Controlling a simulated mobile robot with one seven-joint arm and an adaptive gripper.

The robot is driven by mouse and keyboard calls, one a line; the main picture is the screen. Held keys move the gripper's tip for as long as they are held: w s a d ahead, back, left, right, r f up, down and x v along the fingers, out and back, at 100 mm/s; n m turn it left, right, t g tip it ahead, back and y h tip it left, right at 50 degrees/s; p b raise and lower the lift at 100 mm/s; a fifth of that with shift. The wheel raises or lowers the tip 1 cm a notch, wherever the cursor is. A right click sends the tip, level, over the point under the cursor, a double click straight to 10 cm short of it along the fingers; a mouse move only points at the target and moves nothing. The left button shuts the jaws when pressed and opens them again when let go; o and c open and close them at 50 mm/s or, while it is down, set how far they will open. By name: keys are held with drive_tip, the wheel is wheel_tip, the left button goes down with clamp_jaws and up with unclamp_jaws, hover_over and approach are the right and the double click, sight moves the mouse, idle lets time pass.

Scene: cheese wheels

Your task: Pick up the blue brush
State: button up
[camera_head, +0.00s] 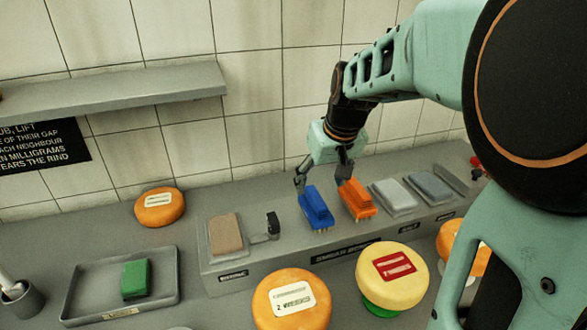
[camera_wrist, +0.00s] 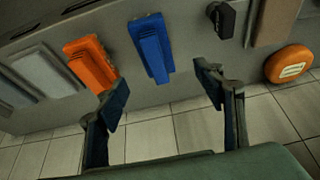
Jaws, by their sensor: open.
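The blue brush (camera_head: 316,208) lies on the raised grey stand, left of the orange brush (camera_head: 356,198). My gripper (camera_head: 322,176) is open and empty, just above and behind the two brushes in the head view. In the wrist view the blue brush (camera_wrist: 152,46) shows ahead of the gap between my open fingers (camera_wrist: 160,95), apart from them. The orange brush (camera_wrist: 90,64) lies ahead of the left finger there. No finger visibly touches the blue brush.
The stand (camera_head: 290,258) also holds a brown block (camera_head: 225,234), a small black item (camera_head: 273,225) and grey pads (camera_head: 394,196). Cheese wheels (camera_head: 292,300) stand in front. A tray (camera_head: 165,295) with a green block (camera_head: 135,279) is at left. A tiled wall and shelf (camera_head: 120,90) are behind.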

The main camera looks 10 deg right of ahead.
sight(317, 198)
drive_tip(key=x, duration=0.5)
drive_tip(key=shift+f, duration=0.2)
drive_tip(key=shift+d+p+x, duration=0.15)
drive_tip(key=shift+p+x, duration=0.05)
drive_tip(key=shift+x, duration=1.1)
drive_tip(key=shift+d+p+x, duration=0.2)
drive_tip(key=shift+x, duration=1.15)
drive_tip(key=c, duration=1.4)
drive_tip(key=shift+r, duration=0.1)
